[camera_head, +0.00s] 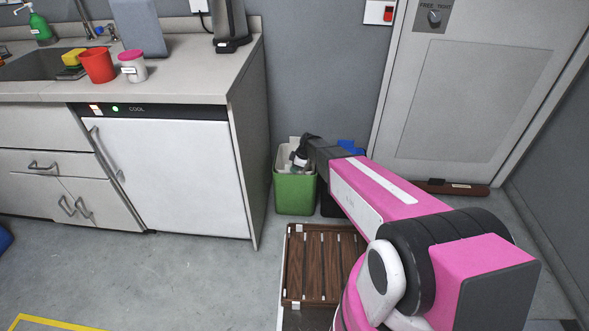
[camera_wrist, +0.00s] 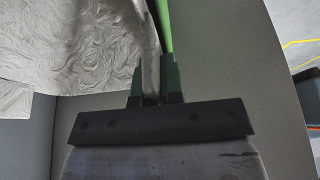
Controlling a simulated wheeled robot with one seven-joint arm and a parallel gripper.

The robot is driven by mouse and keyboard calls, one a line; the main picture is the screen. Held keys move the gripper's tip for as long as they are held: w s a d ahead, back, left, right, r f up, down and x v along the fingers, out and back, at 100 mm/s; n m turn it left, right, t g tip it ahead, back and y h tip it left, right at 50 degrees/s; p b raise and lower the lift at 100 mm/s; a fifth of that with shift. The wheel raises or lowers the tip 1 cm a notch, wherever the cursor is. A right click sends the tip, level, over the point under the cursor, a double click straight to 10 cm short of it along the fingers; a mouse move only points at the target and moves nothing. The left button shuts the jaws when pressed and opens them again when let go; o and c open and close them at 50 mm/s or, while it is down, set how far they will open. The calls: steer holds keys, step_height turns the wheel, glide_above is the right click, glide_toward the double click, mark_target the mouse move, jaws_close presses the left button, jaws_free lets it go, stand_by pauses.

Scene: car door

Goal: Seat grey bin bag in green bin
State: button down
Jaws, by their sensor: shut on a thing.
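The green bin (camera_head: 295,195) stands on the floor just right of the white fridge cabinet. The grey bin bag (camera_head: 284,158) shows pale around the bin's top, with dark and white things at its mouth that I cannot make out. My gripper (camera_head: 301,158) reaches in from the right at the bin's rim. In the wrist view the crinkled grey bag (camera_wrist: 75,45) fills the upper left. There my gripper (camera_wrist: 155,88) is shut on a grey fold of the bag, beside a green strip of the bin (camera_wrist: 164,25). Whether the rim is also pinched is unclear.
The white fridge (camera_head: 165,175) and counter (camera_head: 190,75) stand close left of the bin. A slatted wooden rack (camera_head: 318,265) lies in front. Something blue (camera_head: 349,147) shows behind my arm. A grey door (camera_head: 475,90) is at the right.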

steer(key=shift+f, duration=0.15)
steer(key=c, duration=1.3)
jaws_free()
steer(key=shift+o, duration=0.2)
steer(key=v, duration=1.2)
steer(key=s+d+r+m+h, duration=0.2)
steer(key=s+d+r+m, duration=0.3)
steer(key=s+d+m, duration=0.3)
steer(key=s+d+r+m+h, duration=0.2)
steer(key=s+d+r+m, duration=0.2)
steer(key=s+d+m, duration=0.5)
steer(key=s+d, duration=0.2)
steer(key=s, duration=0.3)
steer(key=shift+s+r+m+h, duration=0.3)
steer(key=shift+s+r, duration=0.1)
steer(key=shift+d, duration=0.1)
